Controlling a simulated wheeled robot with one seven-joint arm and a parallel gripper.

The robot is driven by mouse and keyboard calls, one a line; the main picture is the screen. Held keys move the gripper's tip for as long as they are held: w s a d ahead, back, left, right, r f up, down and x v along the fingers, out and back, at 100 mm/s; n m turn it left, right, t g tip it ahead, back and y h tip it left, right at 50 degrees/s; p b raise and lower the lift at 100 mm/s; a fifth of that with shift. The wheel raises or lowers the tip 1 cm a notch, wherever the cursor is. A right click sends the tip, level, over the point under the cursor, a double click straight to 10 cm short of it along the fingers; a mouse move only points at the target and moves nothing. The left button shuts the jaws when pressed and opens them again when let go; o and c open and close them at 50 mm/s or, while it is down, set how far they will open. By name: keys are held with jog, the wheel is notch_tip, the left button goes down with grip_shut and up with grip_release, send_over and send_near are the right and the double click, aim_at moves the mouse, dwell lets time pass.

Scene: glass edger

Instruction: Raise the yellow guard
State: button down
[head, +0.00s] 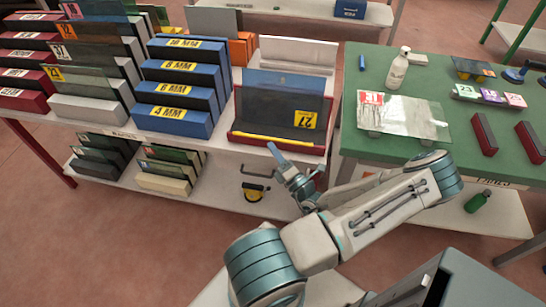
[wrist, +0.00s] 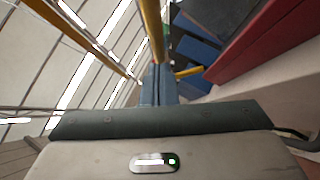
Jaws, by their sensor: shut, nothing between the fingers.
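The yellow guard (head: 252,137) is a thin bar across the front of a red-based rack holding dark panes, low and near level in the head view. My gripper (head: 272,148) is shut and empty, its fingertips close to the front of the guard near its middle. I cannot tell whether they touch it. In the wrist view my shut fingers (wrist: 155,88) point up the picture. A short yellow piece (wrist: 188,72) shows just right of them. A longer yellow bar (wrist: 152,30) runs up beyond the tips; I cannot tell which belongs to the guard.
The rack carries a yellow label (head: 305,120) reading 27. Blue glass racks (head: 185,123) stand to its left. The green table (head: 440,140) on the right holds a spray bottle (head: 398,68) and a glass sheet (head: 420,122).

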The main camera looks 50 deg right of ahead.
aim_at(276, 139)
jog(key=r+m+g+p, duration=0.1)
jog(key=p, duration=0.2)
jog(key=w+d+r+m+g+p, duration=0.1)
jog(key=m+p, duration=0.1)
jog(key=d+r+m+g+p, duration=0.1)
jog(key=r+p, duration=0.1)
jog(key=p, duration=0.1)
jog(key=shift+w+d+m+g+p, duration=0.15)
jog(key=shift+m+g+p, duration=0.15)
jog(key=shift+g+p, duration=0.1)
jog(key=shift+w+d+r+p, duration=0.2)
jog(key=shift+w+d+p, duration=0.1)
jog(key=shift+d, duration=0.2)
jog(key=shift+w+d+r+p, duration=0.2)
jog(key=shift+d+p, duration=0.15)
jog(key=shift+d, duration=0.15)
jog(key=shift+w+d+r+p, duration=0.2)
jog(key=shift+d+p, duration=0.1)
jog(key=shift+d, duration=0.2)
jog(key=shift+d+r+h, duration=0.15)
jog(key=shift+h, duration=0.15)
